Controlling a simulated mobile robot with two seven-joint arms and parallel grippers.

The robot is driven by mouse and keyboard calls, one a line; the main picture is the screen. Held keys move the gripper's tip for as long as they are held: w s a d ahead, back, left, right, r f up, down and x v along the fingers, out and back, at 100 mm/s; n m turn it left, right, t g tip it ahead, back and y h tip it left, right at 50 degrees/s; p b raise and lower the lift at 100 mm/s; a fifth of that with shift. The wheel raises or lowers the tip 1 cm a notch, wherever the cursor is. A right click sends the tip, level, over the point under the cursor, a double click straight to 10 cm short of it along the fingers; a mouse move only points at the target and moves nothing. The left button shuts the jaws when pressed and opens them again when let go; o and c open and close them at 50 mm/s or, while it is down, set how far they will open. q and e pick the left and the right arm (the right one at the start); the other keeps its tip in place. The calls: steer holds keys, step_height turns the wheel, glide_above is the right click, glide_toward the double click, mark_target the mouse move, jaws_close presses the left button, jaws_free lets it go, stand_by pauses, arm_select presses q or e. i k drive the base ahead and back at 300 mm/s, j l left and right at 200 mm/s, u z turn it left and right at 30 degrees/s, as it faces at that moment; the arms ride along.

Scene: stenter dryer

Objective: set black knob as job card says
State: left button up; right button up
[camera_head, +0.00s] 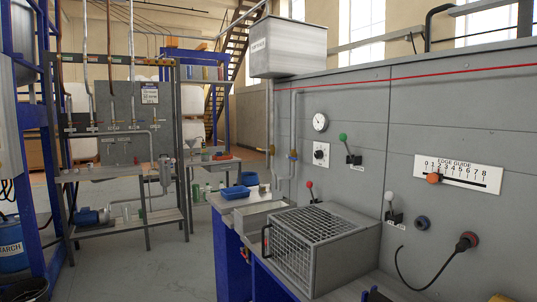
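A small black knob (319,154) sits on a white square dial plate on the grey machine panel, below a round gauge. It is too small to read its setting or the plate's marks. No job card can be made out for certain. A white sheet with a dark header (149,93) hangs on the rack at the back left, its text too small to read. Neither of my grippers can be made out. A small dark shape (375,294) at the bottom edge cannot be identified.
The panel also carries a round gauge (320,122), a green-knobbed lever (350,150), a red-knobbed lever (310,190), a white-knobbed lever (390,206) and an edge guide scale (458,173) with an orange slider. A wire-mesh box (312,240) juts out below. Floor is clear at centre left.

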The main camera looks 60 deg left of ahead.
mark_target(318, 154)
steer(key=j+u, duration=0.35)
steer(key=i+j+u, duration=0.1)
steer(key=j+u, duration=0.2)
steer(key=i+j+u, duration=0.15)
steer(key=j, duration=0.15)
steer(key=j+u, duration=0.15)
steer(key=j, duration=0.2)
steer(key=i+j+u, duration=0.15)
steer(key=i+j, duration=0.2)
steer(key=j, duration=0.25)
steer(key=i+j+u, duration=0.15)
steer(key=j, duration=0.3)
steer(key=i+j, duration=0.3)
steer(key=j, duration=0.15)
steer(key=i+j+u, duration=0.15)
steer(key=j, duration=0.3)
steer(key=i, duration=0.1)
